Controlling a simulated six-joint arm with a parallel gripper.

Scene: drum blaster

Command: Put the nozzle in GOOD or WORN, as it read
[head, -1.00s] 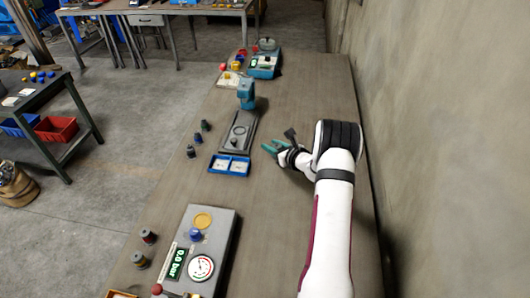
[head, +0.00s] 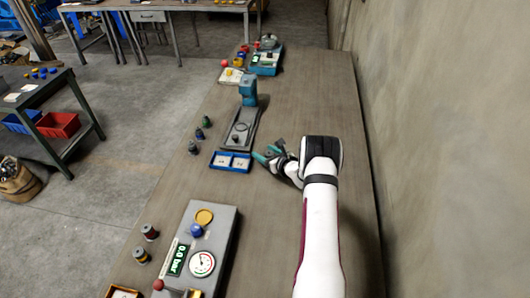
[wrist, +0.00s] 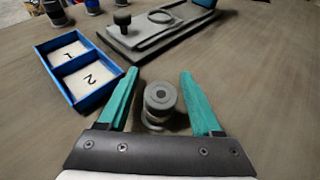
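My gripper (head: 264,153) is low over the bench, just right of a blue two-compartment tray (head: 221,167). In the wrist view its teal fingers (wrist: 159,74) are open, one on each side of a grey stepped round piece (wrist: 160,97), with a gap on both sides. This piece may be the nozzle; I cannot be sure. It is hidden in the head view. The tray also shows in the wrist view (wrist: 107,93), with cards marked 1 and 2. A grey gauge box (head: 219,234) with a dial reads 0.0 bar. I see no readable GOOD or WORN label.
A grey plate fixture (head: 240,133) with a teal upright (head: 248,92) stands beyond the tray. Several small dark pieces (head: 200,134) stand to its left. Two spool-like pieces (head: 149,232) stand left of the gauge box. A wall (head: 440,150) runs along the right.

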